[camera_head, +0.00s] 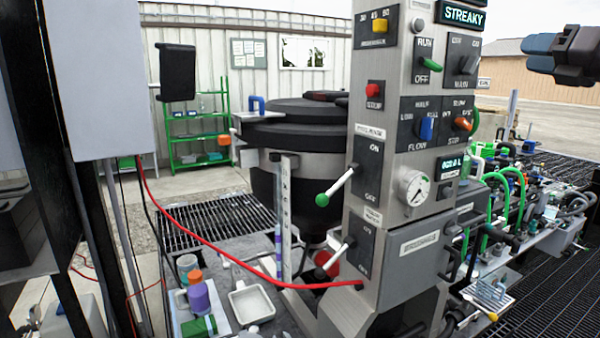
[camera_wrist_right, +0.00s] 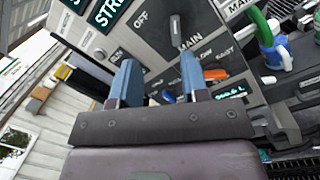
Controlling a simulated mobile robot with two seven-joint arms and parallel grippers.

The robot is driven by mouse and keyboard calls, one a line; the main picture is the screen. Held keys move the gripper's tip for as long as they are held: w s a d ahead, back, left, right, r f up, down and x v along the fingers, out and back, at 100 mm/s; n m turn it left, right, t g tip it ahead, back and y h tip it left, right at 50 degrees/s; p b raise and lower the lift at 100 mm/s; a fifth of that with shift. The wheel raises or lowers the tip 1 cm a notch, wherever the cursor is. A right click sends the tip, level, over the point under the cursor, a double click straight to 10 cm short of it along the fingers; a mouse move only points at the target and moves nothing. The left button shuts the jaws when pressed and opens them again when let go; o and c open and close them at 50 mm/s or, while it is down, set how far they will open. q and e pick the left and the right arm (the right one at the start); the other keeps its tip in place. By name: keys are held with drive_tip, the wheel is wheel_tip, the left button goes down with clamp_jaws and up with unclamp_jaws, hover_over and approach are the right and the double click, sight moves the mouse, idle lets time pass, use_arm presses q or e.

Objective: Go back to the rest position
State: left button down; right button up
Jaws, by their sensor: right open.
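My right gripper (camera_head: 540,44) is at the top right of the head view, in the air to the right of the grey control column (camera_head: 395,110). Its blue-grey fingers point left, toward the column. In the right wrist view the two fingers (camera_wrist_right: 159,75) stand apart with nothing between them. Beyond them are the panel's MAIN knob and an orange switch (camera_wrist_right: 215,75). I cannot tell from the wrist view how wide the gap to the panel is.
A red cable (camera_head: 220,250) runs from a grey cabinet (camera_head: 100,80) to the column. Two white-handled levers (camera_head: 338,185) stick out to the left. A dark round vessel (camera_head: 290,130) stands behind. Crowded hoses and fittings (camera_head: 510,200) lie on the right. A bench at lower left holds a white tray (camera_head: 252,303).

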drive_tip(key=w+a+f+m+t+y, duration=0.1)
drive_tip(key=a+f+m+t+y, duration=0.25)
drive_tip(key=a+f, duration=0.2)
drive_tip(key=a+f+m+g+h, duration=0.1)
drive_tip(key=f+m+h, duration=0.35)
drive_tip(key=f, duration=0.75)
drive_tip(key=s+a+f+m+h, duration=0.1)
drive_tip(key=a+f+m+h, duration=0.1)
drive_tip(key=f+m, duration=0.8)
drive_tip(key=a+f+m+g+h, duration=0.1)
drive_tip(key=f+m+h, duration=0.25)
drive_tip(key=f, duration=0.95)
drive_tip(key=s+a+f+m+g, duration=0.25)
drive_tip(key=s+f, duration=0.25)
drive_tip(key=f, duration=0.4)
drive_tip(key=s+a+f+m+g, duration=0.1)
drive_tip(key=s+a+f+m, duration=0.3)
drive_tip(key=f, duration=0.4)
drive_tip(key=s+a+f+m+g, duration=0.2)
drive_tip(key=s+f, duration=0.5)
drive_tip(key=s, duration=0.3)
drive_tip(key=s+a+f+m+g+h, duration=0.1)
drive_tip(key=s+a+f+m+g, duration=0.1)
drive_tip(key=s+f, duration=0.6)
drive_tip(key=shift+s+a+m, duration=0.25)
drive_tip(key=shift+s+m, duration=0.25)
drive_tip(key=shift+s, duration=0.4)
